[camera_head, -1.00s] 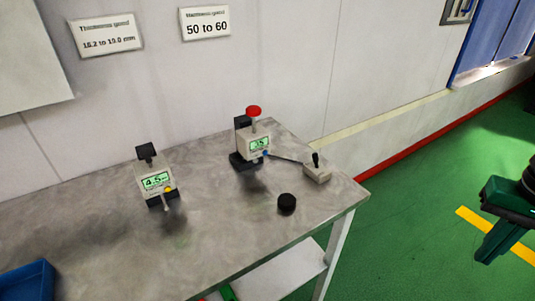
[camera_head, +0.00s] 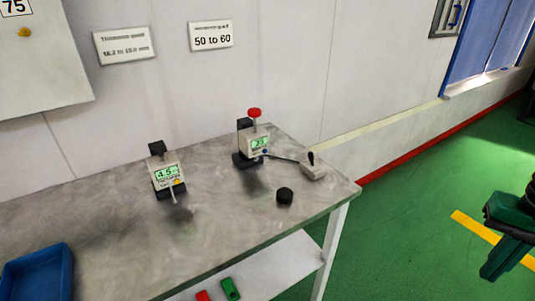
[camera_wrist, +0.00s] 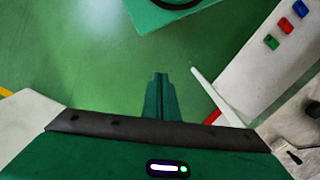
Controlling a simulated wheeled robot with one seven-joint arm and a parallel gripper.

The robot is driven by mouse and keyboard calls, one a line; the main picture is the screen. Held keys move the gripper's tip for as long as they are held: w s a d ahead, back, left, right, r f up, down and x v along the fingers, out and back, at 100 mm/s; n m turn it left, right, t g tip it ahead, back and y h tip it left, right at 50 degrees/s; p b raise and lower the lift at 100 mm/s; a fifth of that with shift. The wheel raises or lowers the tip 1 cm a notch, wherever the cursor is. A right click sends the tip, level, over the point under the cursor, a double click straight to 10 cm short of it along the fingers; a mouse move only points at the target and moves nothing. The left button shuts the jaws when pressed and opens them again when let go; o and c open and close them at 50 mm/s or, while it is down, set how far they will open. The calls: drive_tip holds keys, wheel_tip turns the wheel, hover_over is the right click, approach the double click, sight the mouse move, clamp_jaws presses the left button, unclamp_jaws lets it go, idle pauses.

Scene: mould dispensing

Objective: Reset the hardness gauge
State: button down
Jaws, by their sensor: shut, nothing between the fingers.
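The hardness gauge (camera_head: 252,143) stands on the far right part of the grey table, below the wall sign reading 50 to 60. It has a red cap, a small green display with a two-digit number, perhaps 33, and a small blue spot at its lower right. A cable joins it to a small pale box with a black lever (camera_head: 314,169). My gripper (camera_head: 489,273) is at the right edge, over the green floor, well away from the table and gauge. In the wrist view its fingers (camera_wrist: 160,78) are together and empty.
A second gauge (camera_head: 168,176) reading about 4.5 stands left on the table. A black disc (camera_head: 285,195) lies near the right front. A blue tray (camera_head: 38,274) is at the lower left. The lower shelf (camera_head: 283,264) holds red and green pieces. Floor right of the table is clear.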

sight(265, 151)
drive_tip(key=w+a+n+t, duration=0.1)
drive_tip(key=w+a+t, duration=0.15)
drive_tip(key=w, duration=0.45)
drive_tip(key=w+a+n+t+h, duration=0.1)
drive_tip(key=w+a, duration=0.3)
drive_tip(key=w, duration=0.3)
drive_tip(key=w+a+n+t, duration=0.1)
drive_tip(key=w+a, duration=0.2)
drive_tip(key=w, duration=0.3)
drive_tip(key=w+a+t+y, duration=0.1)
drive_tip(key=w+a, duration=0.2)
drive_tip(key=a, duration=0.6)
drive_tip(key=w+a+f+n+t+y, duration=0.1)
drive_tip(key=w+a+y, duration=0.1)
drive_tip(key=a, duration=0.7)
drive_tip(key=w+a+t+y, duration=0.1)
drive_tip(key=w+a+y, duration=0.1)
drive_tip(key=w+a, duration=0.3)
drive_tip(key=shift+a+f+n+t, duration=0.15)
drive_tip(key=shift+a+f+n, duration=0.05)
drive_tip(key=shift+a, duration=0.85)
drive_tip(key=shift+a+f+n+t, duration=0.1)
drive_tip(key=shift+a+f+n, duration=0.1)
drive_tip(key=shift+a, duration=0.8)
drive_tip(key=w+a, duration=0.4)
drive_tip(key=w, duration=0.3)
drive_tip(key=shift+w+a, duration=0.2)
drive_tip(key=shift+a, duration=0.2)
